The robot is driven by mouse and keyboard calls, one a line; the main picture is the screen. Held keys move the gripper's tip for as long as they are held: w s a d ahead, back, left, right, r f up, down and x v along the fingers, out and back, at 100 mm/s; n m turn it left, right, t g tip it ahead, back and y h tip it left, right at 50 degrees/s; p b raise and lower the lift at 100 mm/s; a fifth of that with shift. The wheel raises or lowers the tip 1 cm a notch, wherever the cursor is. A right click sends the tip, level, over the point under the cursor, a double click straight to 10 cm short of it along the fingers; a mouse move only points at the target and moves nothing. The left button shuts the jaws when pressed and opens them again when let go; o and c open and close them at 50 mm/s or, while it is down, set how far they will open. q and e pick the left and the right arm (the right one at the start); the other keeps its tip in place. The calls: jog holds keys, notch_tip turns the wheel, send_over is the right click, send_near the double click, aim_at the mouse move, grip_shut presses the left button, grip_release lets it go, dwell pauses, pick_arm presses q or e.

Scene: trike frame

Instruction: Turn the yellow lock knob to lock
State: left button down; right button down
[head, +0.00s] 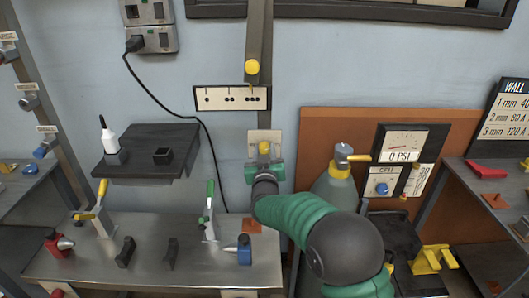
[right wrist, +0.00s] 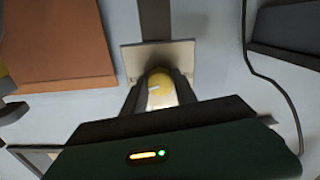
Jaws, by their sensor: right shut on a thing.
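A yellow knob (head: 264,147) sits in front of a pale plate (head: 262,135) on the grey upright post. My right gripper (head: 264,157) reaches it from below and in front. In the right wrist view the round yellow knob (right wrist: 160,84) shows between the two dark fingers of my right gripper (right wrist: 158,92), which are shut on it. A pale mark on the knob's face points towards the left. The pale plate (right wrist: 131,62) is behind it. A second yellow knob (head: 252,67) is higher on the post, above a white label strip (head: 232,91). My left gripper is out of view.
A metal bench (head: 145,262) with upright toggle clamps is at the lower left. A dark shelf (head: 145,170) with a white bottle is on the wall. A grey-green cylinder (head: 335,190) and a gauge panel (head: 400,143) stand to the right, close to my right arm.

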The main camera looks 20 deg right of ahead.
jog(key=m+b, duration=0.1)
jog(key=m, duration=0.1)
jog(key=shift+f+m, duration=0.15)
jog(key=shift+m, duration=0.85)
jog(key=c, duration=1)
grip_release()
jog(key=shift+o, duration=0.2)
jog(key=p+v, duration=0.2)
jog(key=v, duration=1.5)
